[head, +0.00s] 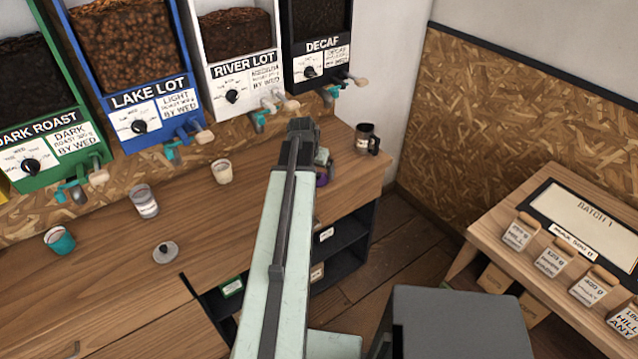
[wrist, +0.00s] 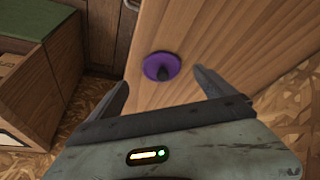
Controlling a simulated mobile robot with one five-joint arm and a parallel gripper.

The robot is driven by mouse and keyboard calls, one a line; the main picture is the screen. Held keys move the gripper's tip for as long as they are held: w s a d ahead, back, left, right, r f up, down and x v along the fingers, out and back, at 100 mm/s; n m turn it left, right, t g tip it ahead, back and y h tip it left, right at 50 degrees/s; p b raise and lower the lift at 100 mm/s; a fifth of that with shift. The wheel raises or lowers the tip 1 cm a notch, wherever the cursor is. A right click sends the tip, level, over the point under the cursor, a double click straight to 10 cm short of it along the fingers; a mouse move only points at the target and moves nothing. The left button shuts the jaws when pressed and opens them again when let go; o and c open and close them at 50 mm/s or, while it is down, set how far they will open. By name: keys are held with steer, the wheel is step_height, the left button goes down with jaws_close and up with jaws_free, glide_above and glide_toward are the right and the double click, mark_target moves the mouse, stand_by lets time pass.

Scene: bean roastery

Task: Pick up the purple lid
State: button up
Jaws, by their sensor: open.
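The purple lid (wrist: 163,66) is a round disc with a dark knob. In the wrist view it lies on the wooden counter (wrist: 205,30), near the counter's edge. My gripper (wrist: 161,84) is open there, with one finger on each side of the lid in the picture and nothing held. I cannot tell the height of the fingers above the lid. In the head view my arm covers most of the lid, and only a purple sliver (head: 322,179) shows beside my gripper (head: 318,160).
A dark pitcher (head: 367,140) stands behind and right of my gripper. A pale cup (head: 222,171), a glass jar (head: 145,201), a teal cup (head: 60,240) and a grey lid (head: 165,252) are on the counter's left. Bean dispensers (head: 235,50) line the back wall.

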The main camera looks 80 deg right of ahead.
mark_target(317, 176)
steer(key=b+x, duration=0.5)
steer(key=shift+w+d+f, duration=0.1)
steer(key=shift+d+f, duration=0.05)
steer(key=shift+r, duration=0.2)
steer(key=c, duration=1.4)
step_height(317, 176, up, 10)
steer(key=p, duration=1.1)
steer(key=w+a+r+m+g+p, duration=0.1)
steer(key=w+a+r+m+p, duration=0.1)
steer(key=w+a, duration=0.2)
steer(key=w+a+r+m+y+p, duration=0.1)
steer(key=w+a+r+m+p, duration=0.1)
steer(key=w+a, duration=0.3)
steer(key=w+a+r+m+g+p, duration=0.1)
steer(key=w+a+r+m+p, duration=0.1)
steer(key=w+a, duration=0.3)
steer(key=shift+w+a+r+m+g, duration=0.15)
steer(key=shift+r+m, duration=0.1)
steer(key=shift+m, duration=0.2)
steer(key=shift+w+a+r+m+g, duration=0.1)
steer(key=shift+r+m+g, duration=0.1)
steer(key=shift+m, duration=0.25)
